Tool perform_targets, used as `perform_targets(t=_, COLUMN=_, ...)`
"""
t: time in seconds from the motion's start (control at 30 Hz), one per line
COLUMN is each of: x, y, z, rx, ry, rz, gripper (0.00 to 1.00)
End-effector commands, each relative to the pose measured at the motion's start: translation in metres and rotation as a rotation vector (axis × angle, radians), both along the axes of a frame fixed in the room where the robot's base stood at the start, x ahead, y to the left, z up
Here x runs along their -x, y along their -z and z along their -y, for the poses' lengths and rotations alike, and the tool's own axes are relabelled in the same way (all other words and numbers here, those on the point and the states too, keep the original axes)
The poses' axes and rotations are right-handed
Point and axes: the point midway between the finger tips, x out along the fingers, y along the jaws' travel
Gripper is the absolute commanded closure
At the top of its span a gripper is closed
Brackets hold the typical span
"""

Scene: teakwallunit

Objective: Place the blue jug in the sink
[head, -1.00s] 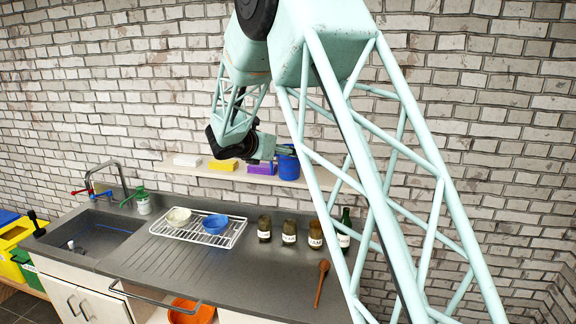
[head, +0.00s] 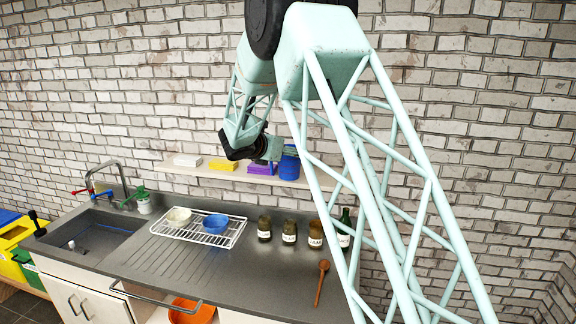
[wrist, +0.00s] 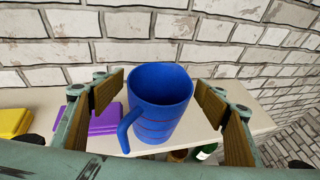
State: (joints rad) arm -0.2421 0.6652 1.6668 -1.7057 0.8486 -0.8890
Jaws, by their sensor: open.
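The blue jug (wrist: 160,105) stands upright on the wall shelf, its handle towards the lower left in the wrist view. It also shows at the shelf's right part in the head view (head: 289,164). My gripper (wrist: 165,100) is open, with one wooden-padded finger on each side of the jug. In the head view my gripper (head: 278,152) is beside the jug at shelf height. The sink (head: 92,236) is at the counter's left end, below the tap, with a small pale object in it.
Purple (wrist: 95,118) and yellow (wrist: 14,122) blocks lie on the shelf (head: 225,174) left of the jug. Below are a dish rack (head: 165,229) with two bowls, several jars, a green bottle (head: 345,225) and a wooden spoon (head: 321,284). The tap (head: 121,172) rises behind the sink.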

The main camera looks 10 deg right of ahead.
Motion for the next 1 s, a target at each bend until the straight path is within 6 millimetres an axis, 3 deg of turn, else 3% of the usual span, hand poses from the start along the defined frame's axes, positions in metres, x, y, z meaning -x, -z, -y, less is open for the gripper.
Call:
perform_targets(t=0.43, x=0.0002, y=0.0, z=-0.0002, rx=0.0, ry=0.0, rz=0.0, gripper=0.33)
perform_targets(t=0.8, x=0.0003, y=-0.0001, z=-0.0001, rx=0.0, ry=0.0, rz=0.0, gripper=0.66)
perform_targets(t=1.0, x=0.0002, y=-0.0003, z=-0.0001, rx=0.0, ry=0.0, rz=0.0, gripper=0.69)
